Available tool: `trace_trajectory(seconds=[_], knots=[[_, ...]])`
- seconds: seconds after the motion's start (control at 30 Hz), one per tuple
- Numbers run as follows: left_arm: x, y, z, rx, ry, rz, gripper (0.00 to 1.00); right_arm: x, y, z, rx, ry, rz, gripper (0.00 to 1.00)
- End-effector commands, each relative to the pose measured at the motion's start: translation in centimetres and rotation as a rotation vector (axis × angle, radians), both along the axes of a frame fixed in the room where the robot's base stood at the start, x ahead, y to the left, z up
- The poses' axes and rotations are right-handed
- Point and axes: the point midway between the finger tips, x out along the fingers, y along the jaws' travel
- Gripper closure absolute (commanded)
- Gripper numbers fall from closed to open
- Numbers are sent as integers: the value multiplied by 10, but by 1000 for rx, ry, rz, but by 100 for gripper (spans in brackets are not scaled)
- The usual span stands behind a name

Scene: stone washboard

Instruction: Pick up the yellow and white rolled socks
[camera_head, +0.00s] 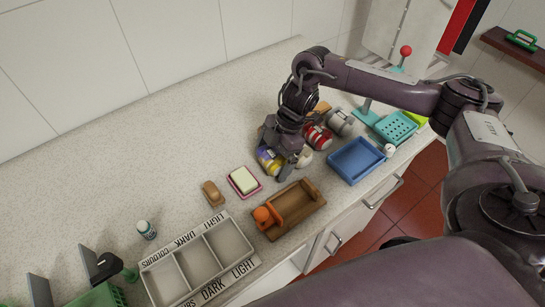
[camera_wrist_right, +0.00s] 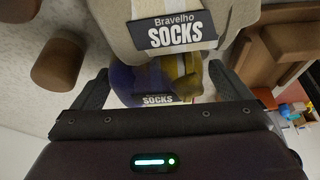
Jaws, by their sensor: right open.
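A rolled pair of socks in blue-purple and yellow (camera_head: 267,159) with a pale band lies on the counter. In the right wrist view the blue-purple and yellow roll (camera_wrist_right: 184,74) lies between the two fingers, with a dark "SOCKS" label. My right gripper (camera_head: 275,157) is open over this roll in the head view; whether the fingers touch it, I cannot tell. A cream roll (camera_head: 304,157) sits right beside it; a beige roll with a white stripe (camera_wrist_right: 222,22) shows close up in the wrist view. My left gripper is not in view.
Red striped (camera_head: 318,138) and grey (camera_head: 340,122) rolls lie behind. A blue tray (camera_head: 357,178) is to the right, a wooden tray (camera_head: 308,208) in front, soap on a pink dish (camera_head: 244,181) and a brush (camera_head: 213,193) to the left. A divided sorting box (camera_head: 232,280) stands nearer.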

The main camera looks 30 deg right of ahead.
Motion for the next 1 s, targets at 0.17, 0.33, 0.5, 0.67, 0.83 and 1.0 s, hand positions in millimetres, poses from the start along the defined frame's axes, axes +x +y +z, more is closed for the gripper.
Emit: trace_trajectory(seconds=[0.17,0.33,0.5,0.67,0.83,1.0], knots=[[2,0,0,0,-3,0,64,0,0,-1,0,0,0,3],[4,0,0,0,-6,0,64,0,0,-1,-1,0,0,24],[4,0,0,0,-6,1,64,0,0,0,-1,0,0,46],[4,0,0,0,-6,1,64,0,0,0,0,0,0,51],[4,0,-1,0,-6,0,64,0,0,1,0,-1,0,51],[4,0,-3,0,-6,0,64,1,0,12,0,-3,-1,51]])
